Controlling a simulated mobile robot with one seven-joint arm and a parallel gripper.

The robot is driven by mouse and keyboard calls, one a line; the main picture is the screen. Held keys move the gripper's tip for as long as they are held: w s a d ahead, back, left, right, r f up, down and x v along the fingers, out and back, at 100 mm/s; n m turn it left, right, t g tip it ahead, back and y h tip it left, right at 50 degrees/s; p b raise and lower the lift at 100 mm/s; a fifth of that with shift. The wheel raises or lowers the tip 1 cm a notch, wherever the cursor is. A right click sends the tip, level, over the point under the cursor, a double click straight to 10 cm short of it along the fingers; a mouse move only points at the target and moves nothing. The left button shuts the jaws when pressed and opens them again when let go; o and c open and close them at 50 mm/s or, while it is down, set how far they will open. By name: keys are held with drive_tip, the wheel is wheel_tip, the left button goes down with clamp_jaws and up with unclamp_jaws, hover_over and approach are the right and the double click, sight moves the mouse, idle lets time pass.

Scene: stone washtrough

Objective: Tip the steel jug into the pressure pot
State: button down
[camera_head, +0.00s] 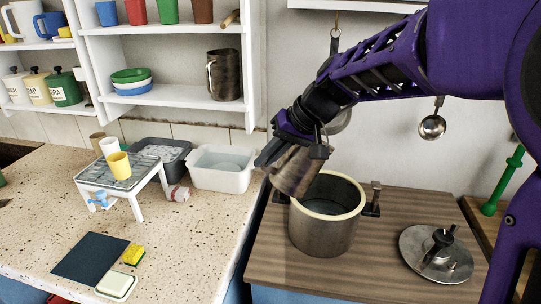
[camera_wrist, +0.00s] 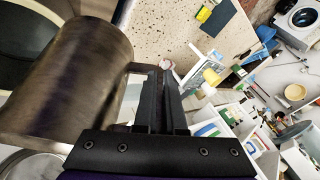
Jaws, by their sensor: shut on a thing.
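The steel jug (camera_head: 297,172) is tilted over the left rim of the pressure pot (camera_head: 322,238). My gripper (camera_head: 314,151) is shut on it, seemingly by its handle. In the wrist view, the jug (camera_wrist: 85,75) fills the left side, beside the closed fingers (camera_wrist: 160,105) of my gripper. The pot is an open, upright grey metal vessel with a cream rim and side handles, standing on the wooden counter.
The pot's lid (camera_head: 435,253) lies on the wooden counter at right. A white basin (camera_head: 222,168) and a small white rack (camera_head: 122,172) with cups stand on the speckled counter at left. Another metal jug (camera_head: 225,76) stands on the shelf. A ladle (camera_head: 432,125) hangs on the wall.

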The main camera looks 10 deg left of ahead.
drive_tip(key=shift+w+d+r+m+g+y+b, duration=0.2)
drive_tip(key=shift+r+y+b, duration=0.15)
drive_tip(key=shift+r+y, duration=0.15)
drive_tip(key=shift+w+d+r+m+g+y+b, duration=0.1)
drive_tip(key=shift+d+r+g+y+b, duration=0.1)
drive_tip(key=shift+r+y+b, duration=0.25)
idle(3.5)
drive_tip(key=shift+w+d+r+g+y, duration=0.2)
drive_tip(key=shift+d+r+g+y, duration=0.1)
drive_tip(key=shift+d+y, duration=0.25)
idle(3.0)
